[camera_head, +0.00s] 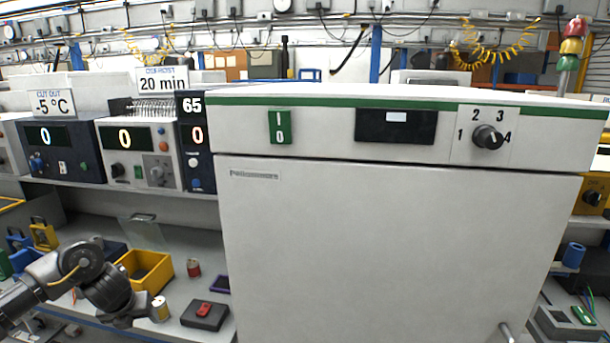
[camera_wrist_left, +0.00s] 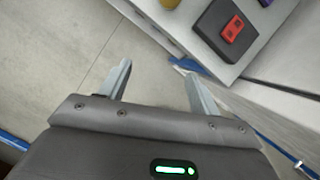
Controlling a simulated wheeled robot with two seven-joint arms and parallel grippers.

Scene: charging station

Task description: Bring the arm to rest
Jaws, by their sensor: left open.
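Bare grey floor shows beyond and between the fingers. My right arm and gripper are not in view.
A large white cabinet (camera_head: 390,250) with a dial fills the middle. The bench at left holds a yellow bin (camera_head: 152,275), a red can (camera_head: 193,267) and a dark box with a red switch (camera_head: 204,314); its edge (camera_wrist_left: 190,48) is close beyond the fingers.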

